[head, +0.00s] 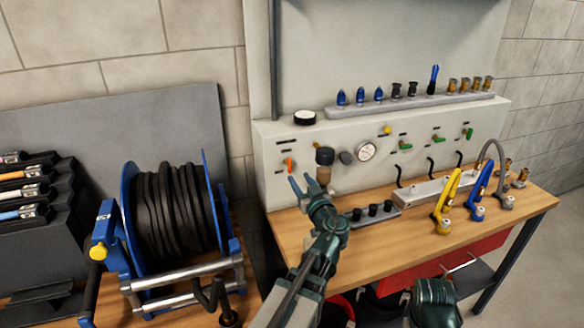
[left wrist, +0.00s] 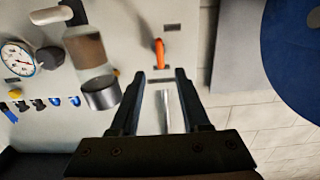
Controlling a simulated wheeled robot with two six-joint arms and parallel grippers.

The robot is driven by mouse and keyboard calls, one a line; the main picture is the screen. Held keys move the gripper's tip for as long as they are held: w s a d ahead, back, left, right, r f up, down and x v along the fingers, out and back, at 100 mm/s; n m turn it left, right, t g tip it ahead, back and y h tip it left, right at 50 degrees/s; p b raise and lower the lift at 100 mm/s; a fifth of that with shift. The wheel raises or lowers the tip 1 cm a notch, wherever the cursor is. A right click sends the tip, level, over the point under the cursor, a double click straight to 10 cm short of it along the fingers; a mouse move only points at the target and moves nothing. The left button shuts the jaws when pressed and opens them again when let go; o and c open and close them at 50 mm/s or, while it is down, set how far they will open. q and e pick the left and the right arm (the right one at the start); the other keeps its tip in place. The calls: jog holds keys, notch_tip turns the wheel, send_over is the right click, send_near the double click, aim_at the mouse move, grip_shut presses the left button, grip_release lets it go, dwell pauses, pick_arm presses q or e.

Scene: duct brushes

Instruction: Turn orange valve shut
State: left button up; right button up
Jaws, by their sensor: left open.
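The orange valve (head: 290,164) is a small lever handle on the left part of the pale panel. In the left wrist view the orange valve (left wrist: 159,53) stands just ahead of the fingertips, close to the line between them. My left gripper (head: 303,184) is open and empty, in front of the panel and a little below and right of the valve. In the left wrist view its two fingers (left wrist: 160,75) are spread, with nothing between them but a grey rod-like shape behind. A dark green part of my right arm shows at the lower right; its fingers are hidden.
A pressure gauge (head: 365,151) and several green valves are further right. A hose reel (head: 175,215) stands left. Yellow, blue and grey hooked tools (head: 447,203) are on the bench.

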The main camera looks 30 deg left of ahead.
aim_at(291, 166)
pick_arm(q)
jog(key=x, duration=0.8)
jog(key=shift+w, duration=0.1)
jog(key=shift+c, duration=0.2)
grip_shut()
